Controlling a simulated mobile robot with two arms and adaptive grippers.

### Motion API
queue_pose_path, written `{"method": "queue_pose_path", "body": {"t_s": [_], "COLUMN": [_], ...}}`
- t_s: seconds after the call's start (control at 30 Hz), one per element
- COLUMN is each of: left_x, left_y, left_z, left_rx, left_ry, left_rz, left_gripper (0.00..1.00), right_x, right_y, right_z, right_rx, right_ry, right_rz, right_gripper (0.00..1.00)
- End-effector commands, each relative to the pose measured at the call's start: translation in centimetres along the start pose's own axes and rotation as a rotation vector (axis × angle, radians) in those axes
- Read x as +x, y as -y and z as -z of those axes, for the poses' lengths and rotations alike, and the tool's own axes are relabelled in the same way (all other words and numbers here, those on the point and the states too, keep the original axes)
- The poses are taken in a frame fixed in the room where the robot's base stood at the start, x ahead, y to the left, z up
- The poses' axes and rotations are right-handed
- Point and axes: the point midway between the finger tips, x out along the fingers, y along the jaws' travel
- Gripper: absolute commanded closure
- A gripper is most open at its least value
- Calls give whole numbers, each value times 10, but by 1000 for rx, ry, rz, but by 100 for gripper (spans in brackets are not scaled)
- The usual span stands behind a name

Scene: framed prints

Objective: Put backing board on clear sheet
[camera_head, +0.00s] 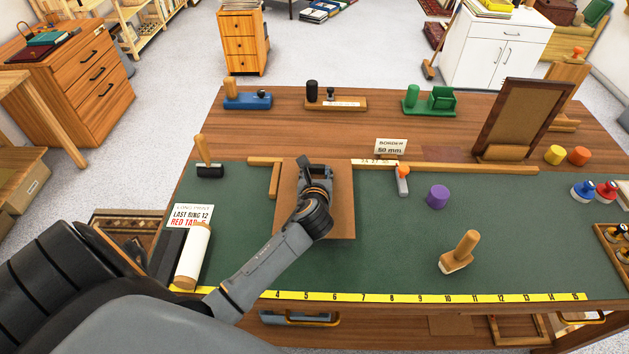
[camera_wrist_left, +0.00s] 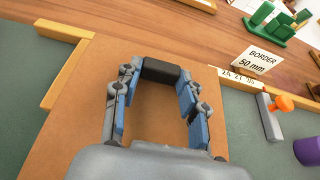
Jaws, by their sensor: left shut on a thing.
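The backing board (camera_head: 342,195) is a flat brown square over the green mat (camera_head: 390,260), near the wooden corner rails. It also fills much of the left wrist view (camera_wrist_left: 60,130). My left gripper (camera_head: 314,172) is above the board's upper middle and is shut on it; a dark piece spans its fingertips in the left wrist view (camera_wrist_left: 162,70). The exact contact is hard to see. I cannot tell whether the board rests flat or hangs slightly above the mat. The clear sheet cannot be made out; anything under the board is hidden. My right gripper is not in view.
A long wooden rail (camera_head: 460,168) runs behind the board, with an orange-topped grey tool (camera_head: 402,181) and a "BORDER 50 mm" card (camera_head: 390,148). A purple cylinder (camera_head: 437,196) and a wooden-handled block (camera_head: 459,252) stand to the right. A white roll (camera_head: 193,256) lies left.

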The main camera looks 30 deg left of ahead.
Motion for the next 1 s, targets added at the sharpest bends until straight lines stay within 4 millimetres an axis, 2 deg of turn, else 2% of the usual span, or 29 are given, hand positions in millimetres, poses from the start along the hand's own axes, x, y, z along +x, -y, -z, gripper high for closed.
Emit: {"method": "queue_pose_path", "body": {"t_s": [0.13, 0.3, 0.67, 0.7, 0.8, 1.0], "left_x": [13, 20, 22, 22, 22, 22], "left_y": [-6, -5, -5, -5, -5, -5], "left_z": [10, 32, 36, 37, 37, 37], "left_rx": [1, -1, 1, 1, 1, 0], "left_ry": [-2, -2, 0, -1, -1, -1], "left_rz": [-1, 1, 2, 2, 2, 1], "left_gripper": [96, 96, 96, 56, 36, 35], "right_x": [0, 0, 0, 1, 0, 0], "right_y": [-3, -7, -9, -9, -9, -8], "right_z": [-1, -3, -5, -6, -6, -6], "right_rx": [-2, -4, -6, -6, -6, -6], "right_ry": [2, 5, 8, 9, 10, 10], "right_rz": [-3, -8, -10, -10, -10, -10], "right_gripper": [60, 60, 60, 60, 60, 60]}}
